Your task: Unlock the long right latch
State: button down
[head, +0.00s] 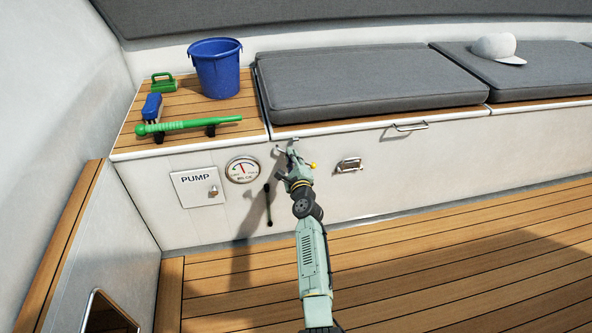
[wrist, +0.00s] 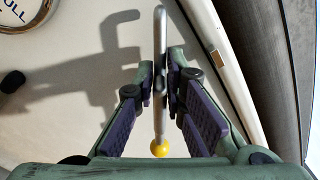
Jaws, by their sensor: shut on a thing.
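The long latch (wrist: 159,30) is a slim metal rod with a hooked end and a yellow ball at the other end. In the wrist view it runs up the middle, between my fingers. My gripper (wrist: 161,82) is shut on the rod, with the yellow ball on the near side of the fingers. In the head view my gripper (head: 289,163) is at the front of the white bench, just below its top edge. The yellow ball (head: 313,165) shows just right of it. My fingers hide part of the rod there.
Left on the bench front are a round gauge (head: 242,170), a PUMP panel (head: 198,187) and a black lever (head: 267,205). A metal catch (head: 349,165) is to the right. A blue bucket (head: 215,68) and grey cushion (head: 365,82) are above. The wooden floor (head: 450,240) is clear.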

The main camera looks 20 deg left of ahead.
jog(key=n+b, duration=0.1)
jog(key=f+n+b, duration=0.1)
jog(key=n, duration=0.1)
jog(key=shift+s+a, duration=0.1)
jog(key=shift+a, duration=0.05)
jog(key=shift+f+n+b, duration=0.15)
jog(key=shift+n+b, duration=0.4)
jog(key=shift+n, duration=0.45)
jog(key=shift+f+n+b, duration=0.1)
jog(key=shift+n+b, duration=0.45)
jog(key=shift+n, duration=0.45)
jog(key=c, duration=1.7)
grip_release()
